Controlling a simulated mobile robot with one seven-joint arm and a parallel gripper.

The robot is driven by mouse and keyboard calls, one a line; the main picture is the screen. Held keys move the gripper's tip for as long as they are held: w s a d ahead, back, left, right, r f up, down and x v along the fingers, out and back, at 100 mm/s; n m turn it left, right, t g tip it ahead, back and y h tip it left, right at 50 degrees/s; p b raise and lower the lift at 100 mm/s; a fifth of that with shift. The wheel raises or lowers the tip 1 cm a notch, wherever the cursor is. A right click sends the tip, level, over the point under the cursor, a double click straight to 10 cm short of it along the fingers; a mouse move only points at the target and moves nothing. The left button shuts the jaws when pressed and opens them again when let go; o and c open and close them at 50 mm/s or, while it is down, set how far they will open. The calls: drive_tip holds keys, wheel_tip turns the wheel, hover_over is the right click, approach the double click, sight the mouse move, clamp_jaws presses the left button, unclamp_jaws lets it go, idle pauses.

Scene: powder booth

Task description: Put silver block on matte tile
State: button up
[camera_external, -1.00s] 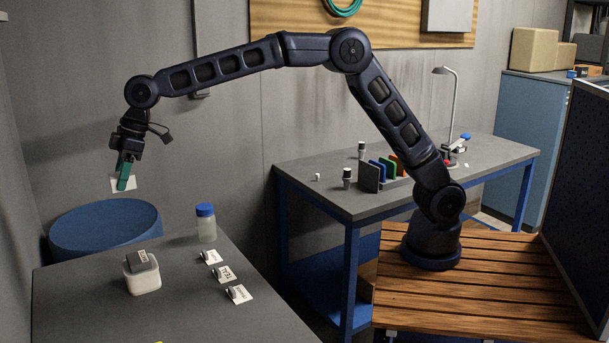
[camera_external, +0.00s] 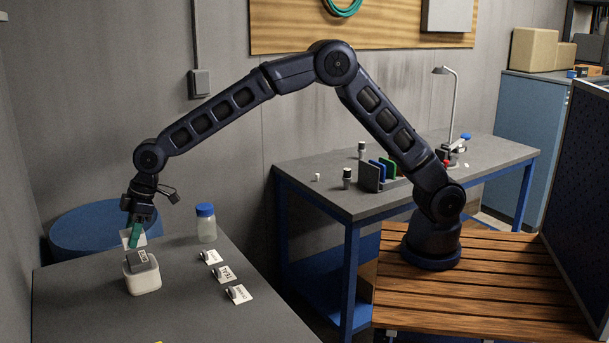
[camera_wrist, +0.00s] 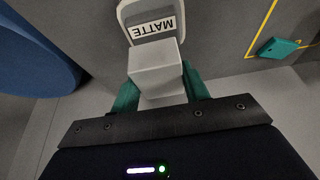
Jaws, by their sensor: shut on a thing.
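My gripper (camera_external: 134,237) hangs over the work table with its teal fingers pointing down. In the wrist view my gripper (camera_wrist: 160,90) is shut on the silver block (camera_wrist: 155,70), a pale grey block held between both fingers. The matte tile (camera_external: 141,262) is a dark grey tile with a white label, lying on top of a white tub (camera_external: 144,281). In the wrist view the matte tile (camera_wrist: 142,14) reads "MATTE" and lies just beyond the block, which hides its near part. The block looks close above the tile; I cannot tell whether they touch.
A clear bottle with a blue cap (camera_external: 206,224) stands at the table's back edge. Several labelled cards (camera_external: 225,273) lie to the right of the tub. A blue drum (camera_external: 75,228) stands behind the table. The wrist view shows a teal piece (camera_wrist: 278,47) near yellow lines.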

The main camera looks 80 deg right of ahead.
drive_tip(key=shift+f, duration=2)
drive_tip(key=shift+f, duration=0.1)
drive_tip(key=o, duration=1.2)
drive_tip(key=shift+f, duration=0.1)
